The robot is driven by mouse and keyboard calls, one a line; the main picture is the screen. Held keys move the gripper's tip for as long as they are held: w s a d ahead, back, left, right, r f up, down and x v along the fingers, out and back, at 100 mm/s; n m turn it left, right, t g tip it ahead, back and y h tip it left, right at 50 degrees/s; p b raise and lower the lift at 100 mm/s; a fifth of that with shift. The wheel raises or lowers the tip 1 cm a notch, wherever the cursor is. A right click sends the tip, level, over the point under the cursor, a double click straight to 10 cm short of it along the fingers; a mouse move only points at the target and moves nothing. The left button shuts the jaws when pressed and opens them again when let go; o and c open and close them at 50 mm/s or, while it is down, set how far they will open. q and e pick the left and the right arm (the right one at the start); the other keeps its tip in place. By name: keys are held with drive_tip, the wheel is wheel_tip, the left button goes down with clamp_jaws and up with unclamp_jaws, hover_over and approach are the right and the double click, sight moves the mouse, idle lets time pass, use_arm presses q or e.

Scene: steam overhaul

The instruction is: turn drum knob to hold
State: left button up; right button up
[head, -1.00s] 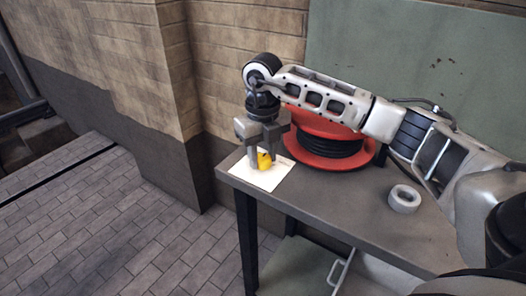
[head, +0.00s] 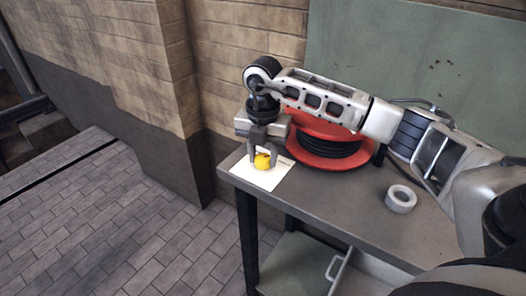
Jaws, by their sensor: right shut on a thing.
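A small yellow rounded piece (head: 262,162), which may be the knob, sits over a white sheet or plate (head: 272,180) at the table's left corner. My right gripper (head: 265,160) points down with its fingers on either side of the yellow piece and is shut on it. The fingers partly cover it, and no marking for a hold position can be read. A red drum (head: 318,126) wound with black cable stands just behind and right of the gripper, partly hidden by my right arm. My left gripper is not in view.
The grey table (head: 320,205) has a roll of grey tape (head: 401,198) on its right part. A brick wall (head: 232,62) and green panel (head: 450,70) stand behind. Bare table lies between the sheet and the tape. Paved floor is at the left.

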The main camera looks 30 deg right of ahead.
sight(263, 157)
drive_tip(key=shift+w+r+m, duration=0.1)
drive_tip(key=shift+m, duration=0.3)
idle(0.3)
drive_tip(key=o, duration=1)
wheel_tip(263, 157, up, 16)
drive_tip(key=shift+f, duration=0.1)
